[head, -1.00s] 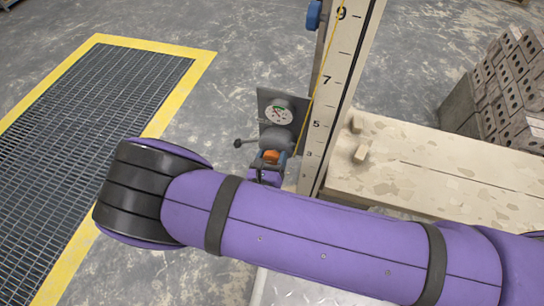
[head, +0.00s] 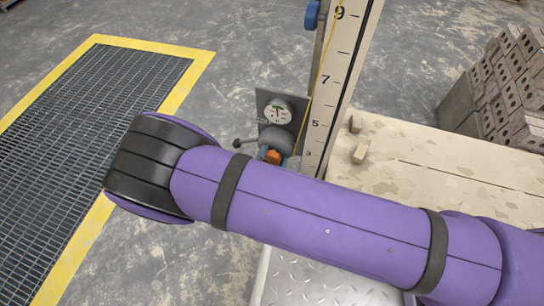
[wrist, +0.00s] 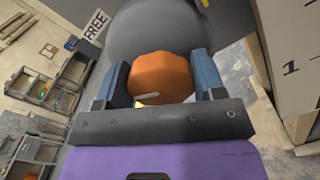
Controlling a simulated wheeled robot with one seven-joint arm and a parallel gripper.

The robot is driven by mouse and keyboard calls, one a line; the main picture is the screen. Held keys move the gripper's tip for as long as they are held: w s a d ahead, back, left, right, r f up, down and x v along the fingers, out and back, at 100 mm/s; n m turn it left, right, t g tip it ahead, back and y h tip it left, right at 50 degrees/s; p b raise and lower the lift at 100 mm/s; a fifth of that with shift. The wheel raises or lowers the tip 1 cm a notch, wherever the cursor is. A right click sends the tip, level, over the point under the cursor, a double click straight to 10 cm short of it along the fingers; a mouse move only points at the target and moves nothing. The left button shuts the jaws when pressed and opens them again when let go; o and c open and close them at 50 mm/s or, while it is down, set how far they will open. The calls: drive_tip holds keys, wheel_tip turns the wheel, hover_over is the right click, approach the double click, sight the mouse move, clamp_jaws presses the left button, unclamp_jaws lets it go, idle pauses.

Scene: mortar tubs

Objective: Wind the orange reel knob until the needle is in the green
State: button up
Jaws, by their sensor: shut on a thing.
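The orange reel knob (wrist: 162,70) sits between the two blue fingers of my gripper (wrist: 160,82) in the wrist view. The fingers are shut on it from both sides. A pale mark shows low on the knob's face. In the head view the knob (head: 273,156) shows just above my purple arm, which hides most of the gripper. The grey reel body (head: 279,138) is behind the knob. The round white gauge (head: 277,111) is on a dark plate above it. Green shows on the dial, but the needle is too small to place surely.
A lever with a dark ball end (head: 238,143) sticks out left of the reel. A numbered white post (head: 322,118) with a yellow line stands close right. A pale board (head: 430,165) and stacked bricks (head: 513,90) lie farther right. A "FREE" label (wrist: 96,24) shows beside the reel.

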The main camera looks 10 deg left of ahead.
drive_tip(key=shift+m, duration=0.5)
drive_tip(key=shift+f, duration=0.1)
drive_tip(key=o, duration=0.9)
drive_tip(key=shift+o, duration=0.2)
drive_tip(key=shift+s, duration=0.1)
